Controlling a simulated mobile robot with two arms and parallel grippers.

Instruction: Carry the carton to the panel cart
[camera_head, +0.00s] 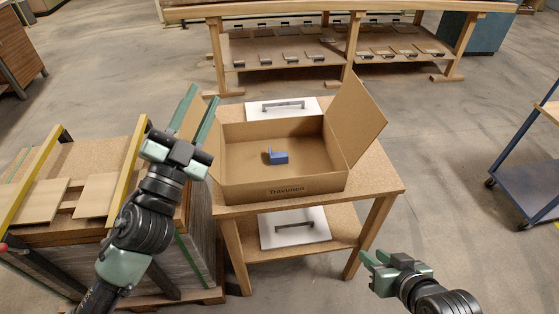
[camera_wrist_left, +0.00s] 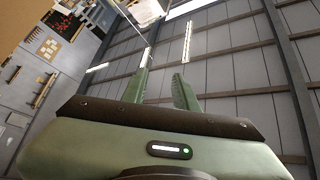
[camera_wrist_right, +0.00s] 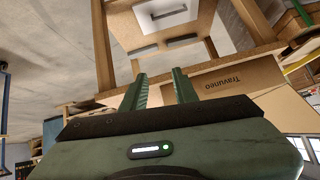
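The open cardboard carton (camera_head: 285,188) stands on a small wooden table (camera_head: 380,180), its flaps spread, with a blue object (camera_head: 278,157) inside. My left gripper (camera_head: 201,104) is raised at the carton's left side with its fingers apart and nothing between them; its open fingers also show in the left wrist view (camera_wrist_left: 162,88). My right gripper (camera_head: 368,264) is low in front of the table's right side, apart from the carton. In the right wrist view its fingers (camera_wrist_right: 158,92) are spread and empty, with the carton's printed side (camera_wrist_right: 240,84) beyond. A blue cart (camera_head: 525,170), possibly the panel cart, is partly visible at the right edge.
A pallet stack (camera_head: 190,255) with yellow-edged bars and boards stands close left of the table. White panels with handles lie behind the carton and on the lower shelf (camera_head: 294,228). A long workbench (camera_head: 340,12) is at the back. Floor between table and cart is clear.

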